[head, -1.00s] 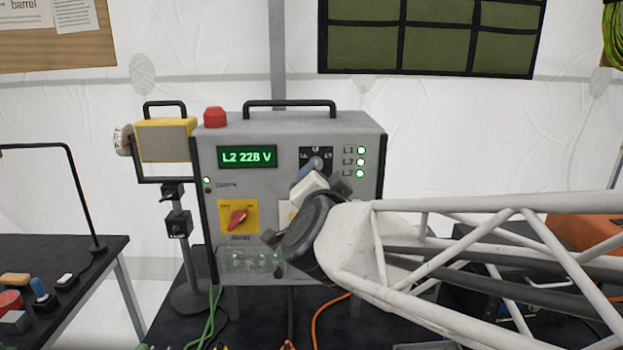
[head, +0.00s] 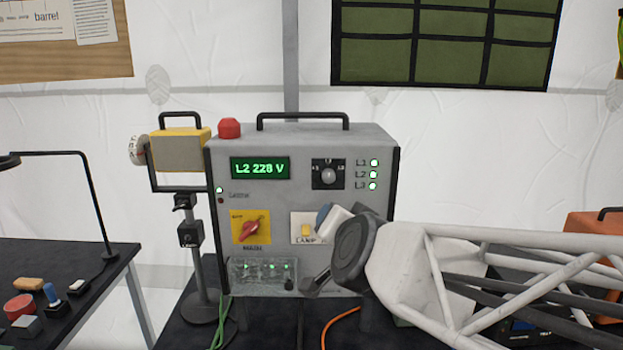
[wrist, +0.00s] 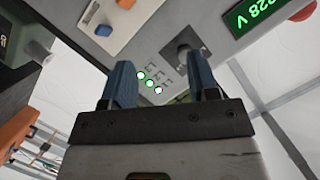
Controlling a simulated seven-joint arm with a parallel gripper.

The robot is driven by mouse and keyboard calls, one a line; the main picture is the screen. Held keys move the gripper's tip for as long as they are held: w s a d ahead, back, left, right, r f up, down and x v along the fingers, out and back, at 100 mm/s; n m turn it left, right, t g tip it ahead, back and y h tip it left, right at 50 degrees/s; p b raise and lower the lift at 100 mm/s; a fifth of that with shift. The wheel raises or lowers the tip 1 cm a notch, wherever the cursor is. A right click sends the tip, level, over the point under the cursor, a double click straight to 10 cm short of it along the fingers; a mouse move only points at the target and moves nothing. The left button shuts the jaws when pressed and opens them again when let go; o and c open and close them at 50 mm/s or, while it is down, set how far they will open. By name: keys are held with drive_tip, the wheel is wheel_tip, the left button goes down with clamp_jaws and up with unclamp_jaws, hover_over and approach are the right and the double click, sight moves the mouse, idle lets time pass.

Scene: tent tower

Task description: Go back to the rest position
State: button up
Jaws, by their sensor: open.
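My gripper shows in the wrist view (wrist: 167,88) with its two blue fingers spread apart and nothing between them. In the head view the gripper (head: 325,216) is partly hidden by my own wrist, in front of the lower right of a grey control box (head: 230,140). The box display (head: 260,168) reads L2 228 V. The selector knob (head: 328,175) at upper right is clear of the gripper. The red main switch (head: 252,228) sits on a yellow plate. The lamp switch (head: 306,231) is beside the fingers; I cannot tell any contact from this view.
A yellow lamp (head: 180,150) on a stand is left of the box. An orange case (head: 592,228) is at right. Green and orange cables (head: 340,322) lie below the box.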

drive_tip(key=s+d+f+n+g+h, duration=0.1)
drive_tip(key=s+d+f+n+g, duration=0.1)
drive_tip(key=s+d+f+g, duration=0.4)
drive_tip(key=s+d+f+n+g+h, duration=0.2)
drive_tip(key=s+d+f+g, duration=0.4)
drive_tip(key=s, duration=0.6)
drive_tip(key=shift+s+d+f+n, duration=0.3)
drive_tip(key=shift+d+f, duration=0.15)
drive_tip(key=shift+d, duration=0.3)
drive_tip(key=shift+w, duration=0.15)
idle(2.3)
drive_tip(key=shift+w+a+r+n+t, duration=0.35)
drive_tip(key=shift+w+a+r+t, duration=2.35)
drive_tip(key=shift+w, duration=0.7)
drive_tip(key=shift+w+a+r+n+t, duration=0.4)
drive_tip(key=shift+w+a+r+t, duration=1.85)
drive_tip(key=shift+w+r, duration=1)
drive_tip(key=shift+w+a+r+n+t, duration=0.35)
drive_tip(key=shift+w+a+r+t, duration=2.3)
drive_tip(key=shift+w, duration=0.85)
drive_tip(key=shift+w+d, duration=0.1)
drive_tip(key=shift+d, duration=0.15)
